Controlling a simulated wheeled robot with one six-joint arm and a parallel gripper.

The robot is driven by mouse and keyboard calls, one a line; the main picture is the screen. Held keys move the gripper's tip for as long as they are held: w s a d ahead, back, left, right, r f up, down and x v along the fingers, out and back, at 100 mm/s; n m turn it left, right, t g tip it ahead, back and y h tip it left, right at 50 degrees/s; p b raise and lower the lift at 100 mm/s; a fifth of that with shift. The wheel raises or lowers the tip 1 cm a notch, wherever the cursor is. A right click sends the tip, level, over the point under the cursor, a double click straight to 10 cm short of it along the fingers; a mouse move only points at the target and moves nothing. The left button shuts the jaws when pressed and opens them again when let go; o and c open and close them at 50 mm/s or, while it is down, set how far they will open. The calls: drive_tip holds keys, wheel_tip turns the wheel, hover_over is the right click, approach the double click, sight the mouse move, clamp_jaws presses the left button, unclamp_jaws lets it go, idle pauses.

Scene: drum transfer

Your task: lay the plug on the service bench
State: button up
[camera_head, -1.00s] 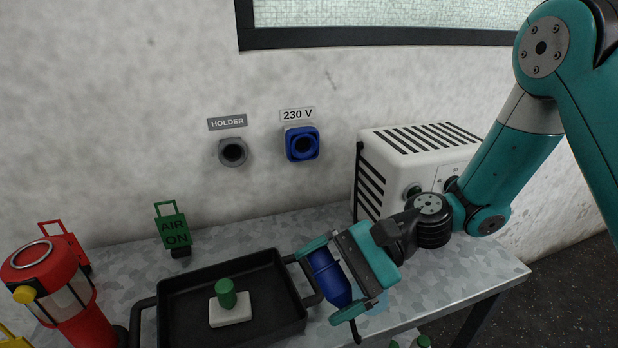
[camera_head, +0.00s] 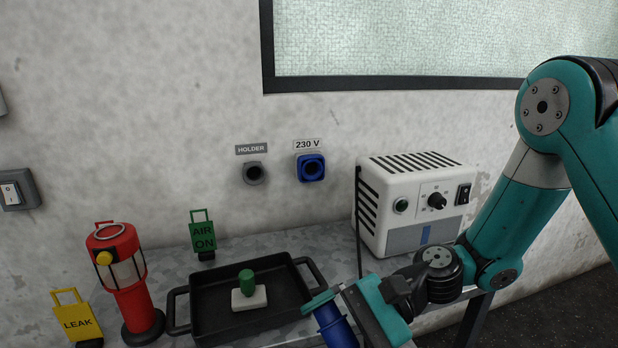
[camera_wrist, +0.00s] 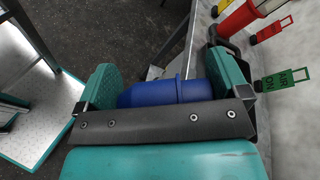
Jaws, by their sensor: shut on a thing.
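The blue plug (camera_head: 333,326) is between the jaws of my gripper (camera_head: 340,320), at the bottom edge of the head view, which cuts off part of both. In the wrist view the plug (camera_wrist: 165,93) lies crosswise between the two teal fingers, and my gripper (camera_wrist: 160,86) is shut on it. The service bench (camera_head: 342,256) is the grey mottled metal top along the wall. The plug appears in front of the bench's near right part; its height above the top cannot be told.
A black tray (camera_head: 205,325) holds a green-handled white block (camera_head: 250,298). A red lantern (camera_head: 130,285), green AIR ON tag (camera_head: 203,237) and yellow LEAK tag (camera_head: 76,321) stand left. A white heater-like box (camera_head: 413,200) stands right. The HOLDER socket (camera_head: 254,173) and blue 230 V socket (camera_head: 311,168) look empty.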

drive_tip(key=w+d+f+m+t+p, duration=0.1)
drive_tip(key=w+d+f+m+t, duration=0.2)
drive_tip(key=d, duration=0.5)
drive_tip(key=w+d+f+m+t+h+p, duration=0.1)
drive_tip(key=w+d+f+m+t, duration=0.3)
drive_tip(key=d, duration=0.5)
drive_tip(key=w+d+f+m+t+p, duration=0.2)
drive_tip(key=w+d+f+m+t, duration=0.2)
drive_tip(key=d, duration=0.5)
drive_tip(key=shift+w+f+t+h, duration=0.4)
drive_tip(key=shift+w+t, duration=0.35)
drive_tip(key=shift+t, duration=0.45)
